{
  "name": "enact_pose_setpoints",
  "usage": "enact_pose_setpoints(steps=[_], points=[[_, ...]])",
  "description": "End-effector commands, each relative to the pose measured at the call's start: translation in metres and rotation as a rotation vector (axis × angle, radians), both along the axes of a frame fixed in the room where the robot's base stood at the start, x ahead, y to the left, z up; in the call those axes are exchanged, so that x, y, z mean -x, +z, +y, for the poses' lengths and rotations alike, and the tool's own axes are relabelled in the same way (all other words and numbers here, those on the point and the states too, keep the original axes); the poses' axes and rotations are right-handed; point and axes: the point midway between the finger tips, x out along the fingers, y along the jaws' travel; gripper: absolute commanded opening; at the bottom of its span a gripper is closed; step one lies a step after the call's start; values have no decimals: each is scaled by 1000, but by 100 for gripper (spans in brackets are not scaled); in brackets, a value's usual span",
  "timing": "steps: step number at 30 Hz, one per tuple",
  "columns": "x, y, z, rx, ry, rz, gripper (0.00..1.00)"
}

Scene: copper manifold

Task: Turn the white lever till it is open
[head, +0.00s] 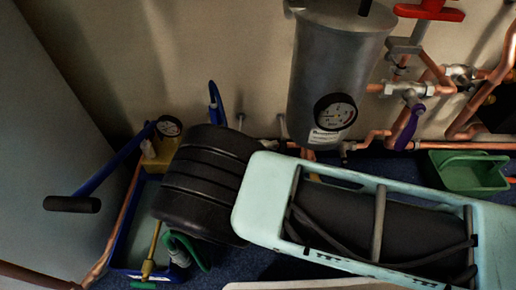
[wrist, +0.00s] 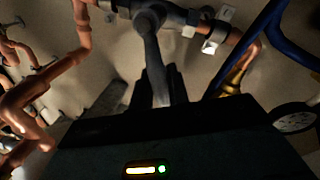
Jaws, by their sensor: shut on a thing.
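The white lever (wrist: 154,62) looks grey in the dim wrist view. It hangs from a valve on a copper pipe near the top middle, and its lower end runs down between the fingers of my gripper (wrist: 161,86). My gripper is shut on this lever, with one dark finger on each side of it. In the head view my own arm covers the lower middle and right, and neither the gripper nor the white lever can be made out there.
A grey tank with a gauge (head: 335,112) stands at the back wall among copper pipes. A red handle (head: 429,11), a purple lever (head: 409,127) and a green tub (head: 469,172) are at the right. A blue-handled pump (head: 108,165) and blue tray (head: 124,262) are at the left.

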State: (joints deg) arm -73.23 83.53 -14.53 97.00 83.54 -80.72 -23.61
Motion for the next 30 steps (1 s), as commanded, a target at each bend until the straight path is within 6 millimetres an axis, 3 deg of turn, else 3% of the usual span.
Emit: enact_pose_setpoints(steps=[30], points=[[0, -44, 31, 927, 2, 36, 0]])
